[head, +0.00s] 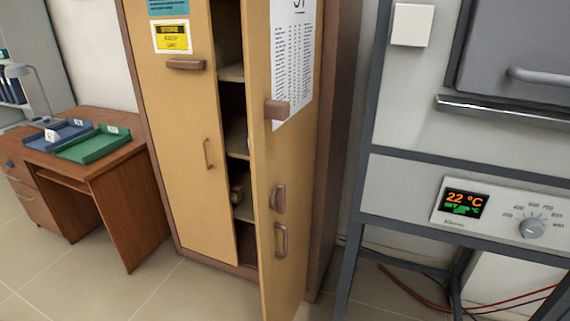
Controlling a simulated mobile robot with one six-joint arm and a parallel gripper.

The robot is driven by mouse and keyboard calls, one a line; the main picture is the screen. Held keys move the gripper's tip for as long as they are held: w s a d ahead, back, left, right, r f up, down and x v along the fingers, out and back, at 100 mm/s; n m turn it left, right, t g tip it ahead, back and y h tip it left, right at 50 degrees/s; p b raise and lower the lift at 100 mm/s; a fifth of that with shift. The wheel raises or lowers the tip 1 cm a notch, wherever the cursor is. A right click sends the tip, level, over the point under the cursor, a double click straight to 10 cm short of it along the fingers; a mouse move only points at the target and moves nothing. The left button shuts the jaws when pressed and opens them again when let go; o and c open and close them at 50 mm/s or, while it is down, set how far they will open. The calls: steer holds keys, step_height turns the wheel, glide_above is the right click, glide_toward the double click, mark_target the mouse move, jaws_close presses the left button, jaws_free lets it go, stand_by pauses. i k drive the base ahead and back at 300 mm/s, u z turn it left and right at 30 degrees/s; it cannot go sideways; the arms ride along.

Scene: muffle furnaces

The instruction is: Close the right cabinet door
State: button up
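The tall wooden cabinet (327,150) stands in the middle of the head view. Its right door (262,170) is open and swung out toward me, so dark shelves (236,138) show in the gap beside it. The right door carries a white printed sheet, a brown block near its upper part (277,110), a brown block lower down (278,198) and a handle (281,240). The left door (190,120) is shut, with a handle (208,153) and a yellow sign. My gripper does not show in this view.
A wooden desk (125,165) with blue and green trays (93,144) stands at the left. A furnace on a grey metal frame (362,185) stands close at the right, with a control panel (502,215). Red cables (405,290) lie below it. The floor (175,285) at front left is clear.

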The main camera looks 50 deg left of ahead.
mark_target(283, 39)
steer(key=u, duration=4.85)
steer(key=i, duration=0.1)
steer(key=z, duration=3.05)
steer(key=i, duration=1)
steer(key=u, duration=0.1)
steer(key=k, duration=0.9)
